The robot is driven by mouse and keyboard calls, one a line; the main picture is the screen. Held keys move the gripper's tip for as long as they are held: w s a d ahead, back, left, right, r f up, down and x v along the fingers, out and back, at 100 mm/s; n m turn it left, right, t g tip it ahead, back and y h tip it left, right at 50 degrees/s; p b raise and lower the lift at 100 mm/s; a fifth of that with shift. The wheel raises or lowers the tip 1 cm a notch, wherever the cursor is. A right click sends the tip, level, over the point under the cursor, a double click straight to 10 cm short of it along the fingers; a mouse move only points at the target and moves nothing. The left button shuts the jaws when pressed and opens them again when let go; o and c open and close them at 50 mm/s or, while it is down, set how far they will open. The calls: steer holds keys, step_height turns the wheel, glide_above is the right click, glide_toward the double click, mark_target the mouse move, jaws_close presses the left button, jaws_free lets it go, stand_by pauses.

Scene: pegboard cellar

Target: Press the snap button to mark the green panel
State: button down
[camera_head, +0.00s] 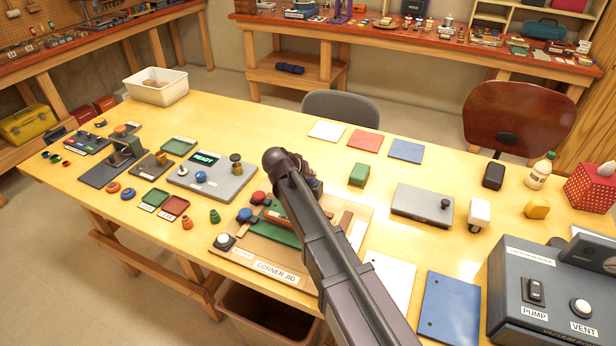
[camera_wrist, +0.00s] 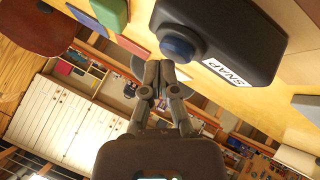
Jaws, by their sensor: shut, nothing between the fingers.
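The snap button shows in the wrist view as a round blue button (camera_wrist: 178,48) on the end of a dark box labelled SNAP (camera_wrist: 225,35). My gripper (camera_wrist: 160,72) is shut and empty, its fingertips just below the button in that view. I cannot tell whether they touch it. A flat green piece (camera_head: 284,232) lies on the corner jig, partly behind my arm. I cannot tell whether it is the green panel.
The corner jig (camera_head: 230,268) carries a white button and red and blue knobs. A grey device reading READY (camera_head: 225,188) stands left of it. A green block (camera_head: 358,175), a grey box (camera_head: 422,206) and a vacuum unit (camera_head: 520,270) stand to the right.

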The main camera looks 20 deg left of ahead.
mark_target(311, 180)
steer(key=shift+r+p, duration=0.3)
steer(key=shift+r, duration=0.2)
step_height(311, 180, up, 5)
steer(key=p, duration=0.5)
stand_by(0.3)
stand_by(0.7)
